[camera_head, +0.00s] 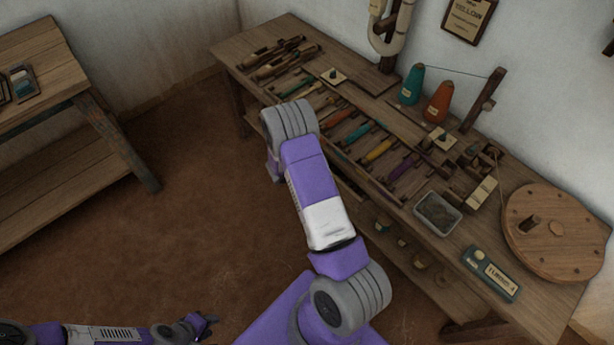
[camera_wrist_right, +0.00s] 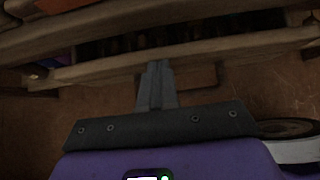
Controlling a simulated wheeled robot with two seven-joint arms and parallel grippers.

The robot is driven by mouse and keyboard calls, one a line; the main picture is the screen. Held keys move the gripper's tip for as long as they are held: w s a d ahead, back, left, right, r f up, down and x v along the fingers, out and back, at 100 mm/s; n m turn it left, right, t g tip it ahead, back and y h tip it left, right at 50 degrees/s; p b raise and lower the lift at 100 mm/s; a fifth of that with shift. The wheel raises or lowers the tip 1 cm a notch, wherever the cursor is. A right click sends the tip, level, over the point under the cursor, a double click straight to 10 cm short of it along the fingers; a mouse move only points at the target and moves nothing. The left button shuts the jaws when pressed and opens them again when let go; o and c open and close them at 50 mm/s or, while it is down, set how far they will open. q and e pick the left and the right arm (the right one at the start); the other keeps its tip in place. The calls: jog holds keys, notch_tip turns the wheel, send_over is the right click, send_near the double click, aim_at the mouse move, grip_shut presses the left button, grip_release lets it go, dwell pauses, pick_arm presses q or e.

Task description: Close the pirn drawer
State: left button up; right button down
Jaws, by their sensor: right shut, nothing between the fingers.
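The pirn drawer (camera_wrist_right: 225,50) shows in the right wrist view as a long wooden front board with a dark gap behind it, so it looks partly open. Coloured pieces show in the gap at the left. My right gripper (camera_wrist_right: 157,68) is shut and empty, its fingertips at the front board; I cannot tell whether they touch. In the head view my right arm hides that gripper and part of the bench front. My left gripper (camera_head: 203,325) is low at the left, far from the bench; its finger opening is unclear.
The bench (camera_head: 228,52) carries several coloured pirns (camera_head: 378,150), two thread cones (camera_head: 438,102), a metal tray (camera_head: 437,213) and a round wooden wheel (camera_head: 580,245). A second wooden table (camera_head: 45,75) stands at the left. The brown floor between is clear.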

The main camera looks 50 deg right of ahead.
jog(key=shift+d, duration=0.3)
jog(key=a+f+p+v, duration=0.1)
jog(key=p+v, duration=0.1)
jog(key=v, duration=0.4)
jog(key=s+a+f+p+v, duration=0.1)
jog(key=v, duration=0.6)
jog(key=s+a+f+h, duration=0.4)
jog(key=s+f+h, duration=0.1)
jog(key=f+h, duration=0.4)
jog(key=d+b, duration=0.2)
jog(key=d, duration=1.2)
jog(key=shift+s+g, duration=0.35)
jog(key=shift+g, duration=0.05)
jog(key=shift+d+r, duration=0.1)
jog(key=shift+d, duration=0.1)
